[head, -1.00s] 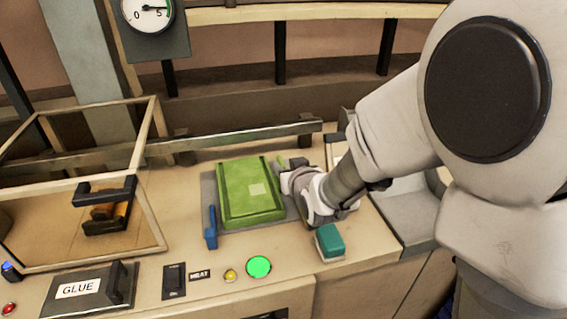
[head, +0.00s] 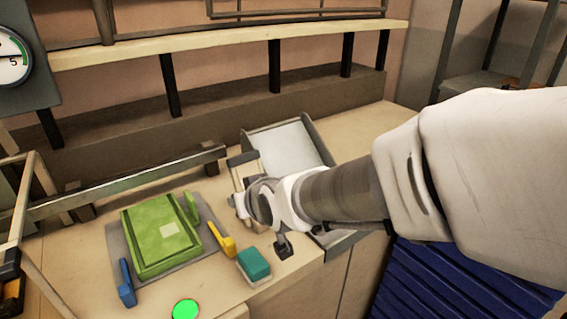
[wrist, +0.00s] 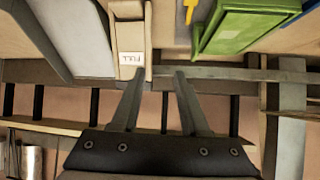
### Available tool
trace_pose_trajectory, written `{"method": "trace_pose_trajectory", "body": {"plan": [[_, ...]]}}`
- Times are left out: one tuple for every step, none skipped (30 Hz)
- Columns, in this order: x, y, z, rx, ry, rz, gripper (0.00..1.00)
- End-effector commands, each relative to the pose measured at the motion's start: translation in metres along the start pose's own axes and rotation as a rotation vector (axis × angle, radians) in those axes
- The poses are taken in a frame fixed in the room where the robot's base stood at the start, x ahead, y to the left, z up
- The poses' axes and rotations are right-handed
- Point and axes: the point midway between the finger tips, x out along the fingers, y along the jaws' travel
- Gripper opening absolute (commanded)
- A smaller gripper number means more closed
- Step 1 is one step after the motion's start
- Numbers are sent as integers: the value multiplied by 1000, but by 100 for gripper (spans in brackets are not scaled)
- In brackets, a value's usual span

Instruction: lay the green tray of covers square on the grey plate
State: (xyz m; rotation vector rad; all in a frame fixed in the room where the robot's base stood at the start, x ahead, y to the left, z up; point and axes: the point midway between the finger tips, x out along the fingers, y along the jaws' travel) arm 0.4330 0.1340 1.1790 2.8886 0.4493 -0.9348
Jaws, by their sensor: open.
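The green tray (head: 152,246) lies flat on the grey plate (head: 116,244) in the head view, with its edges roughly in line with the plate's edges. A pale square label is on its top. Part of the tray also shows at the upper right of the wrist view (wrist: 245,28). My gripper (wrist: 158,74) is open with nothing between its fingers. It is apart from the tray, to its right in the head view, where my wrist hides the fingers. In the wrist view its fingertips are close to a beige block marked FULL (wrist: 130,38).
Blue (head: 126,284), yellow (head: 222,240) and green (head: 191,207) upright pieces stand around the plate. A teal block (head: 253,264) sits at the counter front. A grey sloped bin (head: 288,148) stands behind my gripper. A long rail (head: 125,184) runs behind the plate.

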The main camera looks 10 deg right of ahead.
Motion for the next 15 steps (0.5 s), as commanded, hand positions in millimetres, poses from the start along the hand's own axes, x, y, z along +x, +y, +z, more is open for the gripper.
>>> {"method": "trace_pose_trajectory", "body": {"plan": [[-16,12,1,18,-25,22,45],[-24,18,4,27,-46,33,45],[-36,26,9,39,-76,47,45],[-45,31,13,49,-98,59,45],[-54,36,16,58,-120,70,45],[-67,43,22,72,-149,84,45],[-77,47,27,82,-171,96,45],[-86,51,32,92,-194,106,45],[-100,56,38,106,-223,121,45],[-110,59,44,116,-244,131,45],[-119,62,49,126,-266,142,45],[-132,66,56,140,-294,155,45],[-141,67,62,149,-314,164,45],[-149,69,67,159,-334,173,45],[-160,70,74,170,-357,183,45]]}}
